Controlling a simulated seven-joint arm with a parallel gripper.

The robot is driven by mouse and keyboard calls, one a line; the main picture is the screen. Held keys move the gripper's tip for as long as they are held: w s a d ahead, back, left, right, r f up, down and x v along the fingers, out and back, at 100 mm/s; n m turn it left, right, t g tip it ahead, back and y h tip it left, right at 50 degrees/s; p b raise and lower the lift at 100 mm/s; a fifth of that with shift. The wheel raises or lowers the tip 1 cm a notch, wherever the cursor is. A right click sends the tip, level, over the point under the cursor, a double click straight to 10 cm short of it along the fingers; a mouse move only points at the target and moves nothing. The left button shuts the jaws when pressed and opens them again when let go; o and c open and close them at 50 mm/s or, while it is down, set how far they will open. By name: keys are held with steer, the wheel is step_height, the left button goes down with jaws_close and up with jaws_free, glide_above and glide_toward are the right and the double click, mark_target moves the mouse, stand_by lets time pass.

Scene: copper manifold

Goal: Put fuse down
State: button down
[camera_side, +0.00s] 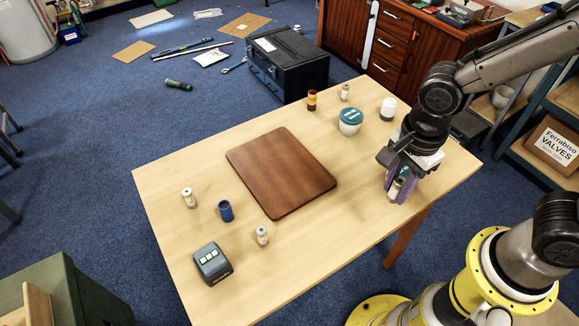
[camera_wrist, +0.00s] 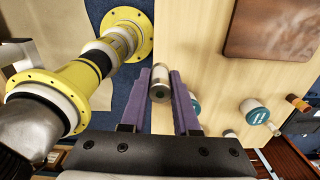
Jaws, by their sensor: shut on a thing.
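My gripper (camera_side: 398,188) is over the right end of the table, pointing down. Its purple fingers (camera_wrist: 168,78) are shut on a pale fuse (camera_wrist: 160,82) with a grey end cap. The fuse also shows between the fingers in the side view (camera_side: 395,187), upright or nearly so and partly hidden. I cannot tell whether its lower end touches the table. Similar pale fuses stand at the table's left (camera_side: 189,198), front left (camera_side: 262,235) and far edge (camera_side: 345,92).
A brown board (camera_side: 281,171) lies mid-table. A teal-lidded jar (camera_side: 350,121), white jar (camera_side: 388,109) and amber bottle (camera_side: 311,100) stand behind. A blue cup (camera_side: 225,210) and dark meter (camera_side: 213,263) are left. A teal-topped thing (camera_wrist: 195,103) is close beside my fingers. Front-right wood is clear.

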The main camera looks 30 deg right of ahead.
steer(key=w+a+r, duration=0.2)
steer(key=w, duration=0.8)
glide_above(286, 164)
steer(key=shift+m, duration=0.4)
steer(key=f, duration=1.2)
steer(key=shift+s, duration=0.2)
steer(key=shift+w+f, duration=0.15)
steer(key=shift+f, duration=1.65)
steer(key=shift+f, duration=0.1)
steer(key=c, duration=0.7)
jaws_free()
steer(key=shift+f, duration=0.1)
steer(key=shift+o, duration=0.2)
